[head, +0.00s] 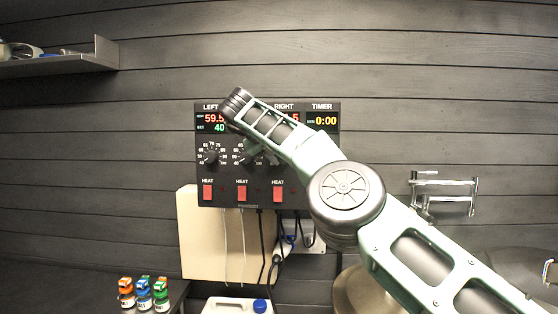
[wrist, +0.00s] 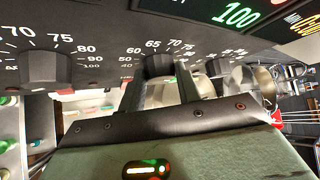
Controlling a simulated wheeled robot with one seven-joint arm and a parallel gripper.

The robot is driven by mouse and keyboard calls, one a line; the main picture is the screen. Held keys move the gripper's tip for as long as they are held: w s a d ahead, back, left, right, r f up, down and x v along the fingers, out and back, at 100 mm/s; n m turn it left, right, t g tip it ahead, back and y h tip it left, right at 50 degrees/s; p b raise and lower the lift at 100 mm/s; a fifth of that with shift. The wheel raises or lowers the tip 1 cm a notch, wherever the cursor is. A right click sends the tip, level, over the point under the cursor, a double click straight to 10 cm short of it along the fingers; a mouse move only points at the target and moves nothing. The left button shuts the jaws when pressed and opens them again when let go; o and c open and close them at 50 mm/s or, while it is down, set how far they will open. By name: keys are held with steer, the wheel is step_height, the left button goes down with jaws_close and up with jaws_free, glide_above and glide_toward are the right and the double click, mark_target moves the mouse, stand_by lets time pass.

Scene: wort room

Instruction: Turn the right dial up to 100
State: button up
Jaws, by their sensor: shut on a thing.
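The control panel (head: 232,180) hangs on the dark wall, with LEFT, RIGHT and TIMER displays along its top. My gripper (wrist: 160,80) reaches up to the panel and is shut on the right dial (wrist: 158,64), one finger on each side of it. In the wrist view the green set number on the right display (wrist: 236,15) reads 100. In the head view my arm covers the right dial and most of that display. The left display (head: 213,122) shows 59.5 in red and 40 in green. The left dial (head: 211,156) is free.
A neighbouring dial (wrist: 42,68) stands close to the left of my gripper in the wrist view. Red heat switches (head: 208,192) sit below the dials. Cables hang under the panel.

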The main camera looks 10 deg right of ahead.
steer(key=shift+d+m+y, duration=0.1)
steer(key=shift+m+y, duration=0.2)
steer(key=shift+y, duration=0.1)
stand_by(0.3)
steer(key=o, duration=1)
steer(key=shift+w, duration=0.1)
steer(key=shift+r, duration=0.1)
steer(key=p+v, duration=0.3)
steer(key=v, duration=1.4)
steer(key=shift+s, duration=0.3)
